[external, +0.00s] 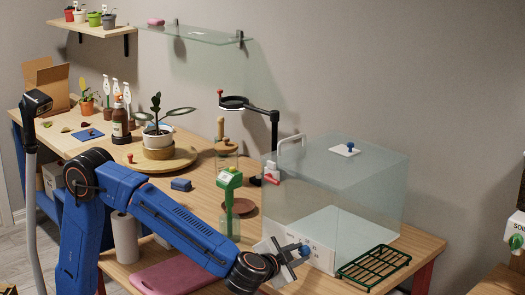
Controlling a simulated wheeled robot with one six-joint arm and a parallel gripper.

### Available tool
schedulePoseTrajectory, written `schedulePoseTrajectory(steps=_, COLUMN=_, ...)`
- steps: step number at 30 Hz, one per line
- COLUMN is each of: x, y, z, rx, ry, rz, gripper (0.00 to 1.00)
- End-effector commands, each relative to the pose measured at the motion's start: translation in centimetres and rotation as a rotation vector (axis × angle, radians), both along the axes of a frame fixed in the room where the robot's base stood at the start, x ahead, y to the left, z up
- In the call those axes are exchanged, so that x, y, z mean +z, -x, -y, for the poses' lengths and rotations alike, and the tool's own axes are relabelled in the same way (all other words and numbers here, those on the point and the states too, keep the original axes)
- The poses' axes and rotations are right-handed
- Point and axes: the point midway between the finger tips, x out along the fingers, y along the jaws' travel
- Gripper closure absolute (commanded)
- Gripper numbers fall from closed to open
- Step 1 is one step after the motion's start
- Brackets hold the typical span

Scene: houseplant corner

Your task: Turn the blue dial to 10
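The blue dial (305,250) is a small knob on a white panel (322,259) low on the front of the clear box (342,195). The scale marks on the panel are too small to read, so the dial's setting cannot be told. My gripper (299,252) reaches in from the lower left, with its grey fingers right at the dial. The fingers partly cover the dial and the left part of the panel. I cannot tell whether they touch or grip it.
A green wire rack (373,266) lies right of the panel at the table's front edge. A green-topped bottle (229,190) stands left of the box, close above my arm. A potted plant (157,131) stands farther back.

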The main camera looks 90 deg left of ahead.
Motion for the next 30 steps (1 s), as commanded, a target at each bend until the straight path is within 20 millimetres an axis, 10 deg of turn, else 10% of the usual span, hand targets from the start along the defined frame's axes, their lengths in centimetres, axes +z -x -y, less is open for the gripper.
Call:
schedulePoseTrajectory(steps=26, x=-0.20, y=-0.14, z=0.14, rx=0.000, ry=-0.190, rz=-0.192, gripper=1.00)
schedulePoseTrajectory(steps=27, x=-0.20, y=-0.13, z=0.14, rx=0.000, ry=-0.190, rz=-0.192, gripper=0.72)
schedulePoseTrajectory(steps=30, x=-0.20, y=-0.12, z=0.14, rx=0.000, ry=-0.190, rz=-0.192, gripper=0.59)
